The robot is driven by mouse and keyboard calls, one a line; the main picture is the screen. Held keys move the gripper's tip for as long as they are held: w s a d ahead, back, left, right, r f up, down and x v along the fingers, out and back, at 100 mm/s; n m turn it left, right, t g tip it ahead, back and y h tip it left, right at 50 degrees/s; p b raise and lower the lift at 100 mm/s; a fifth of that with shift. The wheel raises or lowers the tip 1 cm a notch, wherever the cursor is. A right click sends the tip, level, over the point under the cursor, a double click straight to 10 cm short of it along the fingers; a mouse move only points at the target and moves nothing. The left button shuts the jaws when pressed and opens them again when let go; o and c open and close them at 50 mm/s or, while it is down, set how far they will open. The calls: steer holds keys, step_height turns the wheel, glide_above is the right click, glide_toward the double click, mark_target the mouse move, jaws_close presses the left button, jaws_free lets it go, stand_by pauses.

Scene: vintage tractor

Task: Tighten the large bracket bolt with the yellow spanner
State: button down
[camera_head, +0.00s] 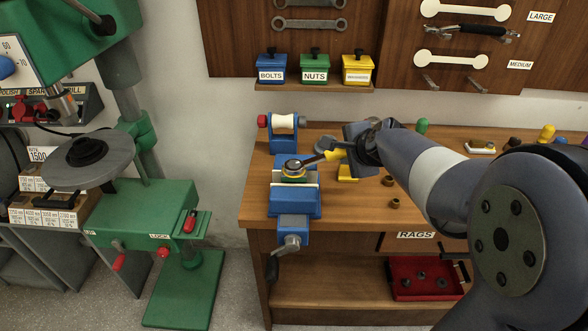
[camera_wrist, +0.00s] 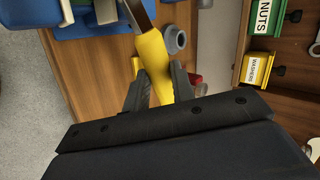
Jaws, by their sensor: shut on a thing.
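The yellow spanner (camera_head: 334,155) is held level above the workbench, its yellow handle towards my arm and its metal head over the blue vise (camera_head: 295,205). My gripper (camera_head: 352,149) is shut on the yellow handle, at the right of the vise. In the wrist view, the two dark fingers of my gripper (camera_wrist: 155,82) close around the yellow handle (camera_wrist: 154,62), and the metal shank runs up out of the picture. The spanner head hides the large bracket bolt in the vise; I cannot tell how far it is seated on it.
A blue stand with a white roll (camera_head: 283,124) stands behind the vise. Small nuts lie on the workbench (camera_head: 345,205) right of it. Blue, green and yellow bins (camera_head: 314,68) sit on the wall shelf. A green drill press (camera_head: 150,210) stands at left.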

steer(key=shift+s+m+h+p, duration=0.9)
steer(key=shift+s+m+p, duration=0.15)
steer(key=shift+p, duration=3.45)
steer(key=shift+w+n+y+b, duration=0.4)
steer(key=shift+n+b, duration=0.05)
steer(key=shift+b, duration=1.9)
stand_by(1.2)
